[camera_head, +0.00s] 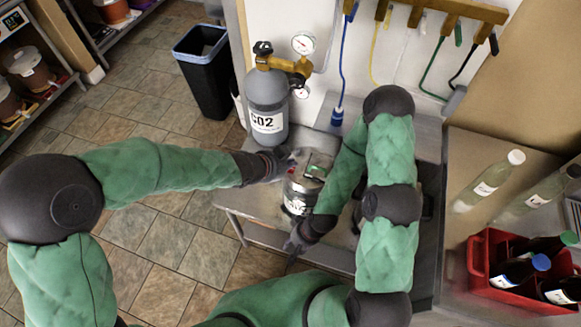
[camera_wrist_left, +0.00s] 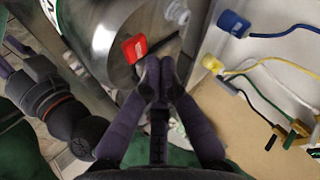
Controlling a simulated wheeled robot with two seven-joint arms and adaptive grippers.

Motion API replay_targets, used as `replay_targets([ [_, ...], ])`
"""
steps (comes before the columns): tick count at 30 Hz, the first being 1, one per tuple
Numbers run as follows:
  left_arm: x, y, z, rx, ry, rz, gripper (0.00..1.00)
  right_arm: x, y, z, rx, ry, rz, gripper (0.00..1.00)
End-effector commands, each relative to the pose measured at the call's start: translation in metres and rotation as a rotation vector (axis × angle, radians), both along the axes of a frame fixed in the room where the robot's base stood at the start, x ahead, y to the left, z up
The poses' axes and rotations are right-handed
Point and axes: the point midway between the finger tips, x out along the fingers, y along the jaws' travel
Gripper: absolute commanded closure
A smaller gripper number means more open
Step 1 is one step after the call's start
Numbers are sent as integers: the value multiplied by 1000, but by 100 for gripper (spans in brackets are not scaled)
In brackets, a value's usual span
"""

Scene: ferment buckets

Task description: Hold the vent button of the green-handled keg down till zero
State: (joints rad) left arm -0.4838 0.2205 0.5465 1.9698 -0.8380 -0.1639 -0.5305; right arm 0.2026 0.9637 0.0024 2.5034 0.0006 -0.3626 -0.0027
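The steel keg (camera_head: 301,197) stands on the bench with a green handle (camera_head: 318,171) on top. My left gripper (camera_head: 284,164) is at the keg's left upper edge. Its fingers (camera_wrist_left: 159,64) are together and empty, with the tips just beside the red piece; I cannot tell whether they touch. My right gripper (camera_head: 294,246) hangs low by the keg's front; its fingers are too small to judge.
A grey CO2 cylinder (camera_head: 267,100) with gauges stands behind the keg. Coloured hoses hang from a wall rack (camera_head: 440,12); a blue connector (camera_wrist_left: 232,24) shows in the wrist view. A red crate (camera_head: 480,262) of bottles stands at right. A bin (camera_head: 204,75) stands on the floor.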

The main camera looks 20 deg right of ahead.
Motion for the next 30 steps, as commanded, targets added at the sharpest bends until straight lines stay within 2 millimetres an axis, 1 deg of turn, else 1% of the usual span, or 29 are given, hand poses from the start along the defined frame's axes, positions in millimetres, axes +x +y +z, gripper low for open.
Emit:
replay_targets([
  [11,0,0,-1,0,0,0,100,0,0,-1,0,0,0,60],
  [20,0,0,-9,0,0,0,100,0,0,-8,0,0,0,60],
  [30,0,0,-8,0,0,0,100,0,0,-7,0,0,0,60],
])
